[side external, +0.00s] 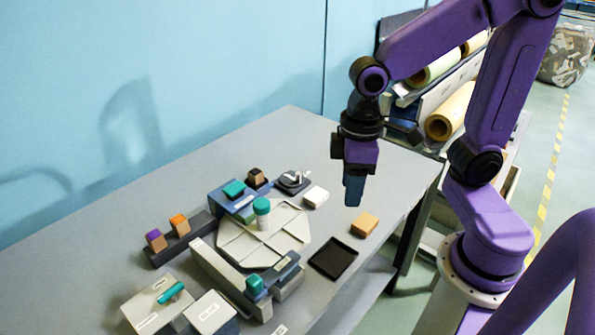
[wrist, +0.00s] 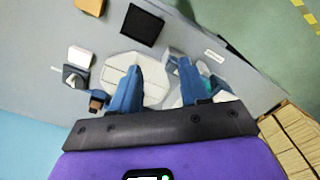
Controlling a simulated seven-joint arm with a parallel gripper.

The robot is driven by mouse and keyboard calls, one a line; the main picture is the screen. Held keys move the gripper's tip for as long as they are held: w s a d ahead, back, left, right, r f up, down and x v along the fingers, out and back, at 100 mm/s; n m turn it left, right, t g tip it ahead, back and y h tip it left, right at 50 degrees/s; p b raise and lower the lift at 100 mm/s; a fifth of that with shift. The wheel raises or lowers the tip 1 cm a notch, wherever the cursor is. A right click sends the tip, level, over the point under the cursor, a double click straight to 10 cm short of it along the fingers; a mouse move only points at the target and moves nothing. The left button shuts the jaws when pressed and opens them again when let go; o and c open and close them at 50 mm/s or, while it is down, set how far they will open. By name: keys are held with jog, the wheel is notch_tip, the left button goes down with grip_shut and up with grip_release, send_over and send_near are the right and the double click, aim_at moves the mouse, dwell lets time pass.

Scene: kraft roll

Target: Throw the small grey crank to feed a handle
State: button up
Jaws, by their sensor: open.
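The small grey crank (side external: 294,177) sits on a dark base at the back of the table, beside a white block. In the wrist view the crank (wrist: 72,78) is at the left, below the white block. My gripper (side external: 353,192) is open and empty, pointing down above the table, to the right of the crank and apart from it. In the wrist view its two blue fingers (wrist: 157,78) are spread, with the pale octagonal plate partly behind them. A teal-topped peg (side external: 262,212) stands on that plate. Which object is the handle to be fed, I cannot tell.
The pale octagonal plate (side external: 278,240) fills the middle. Around it are the white block (side external: 316,196), a tan block (side external: 364,224), a black tray (side external: 333,262), a rail (side external: 182,241) with purple and orange-topped blocks, and a box with a teal lever (side external: 160,308). The table's right is clearer.

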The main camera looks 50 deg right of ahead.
jog(key=w+m, duration=0.5)
jog(key=w, duration=0.5)
jog(key=m, duration=1.2)
send_over(292, 175)
jog(key=s+a, duration=0.1)
jog(key=s, duration=0.3)
notch_tip(292, 175, down, 4)
notch_tip(292, 175, down, 17)
jog(key=shift+w+a+f, duration=0.1)
jog(key=shift+w, duration=0.05)
grip_shut()
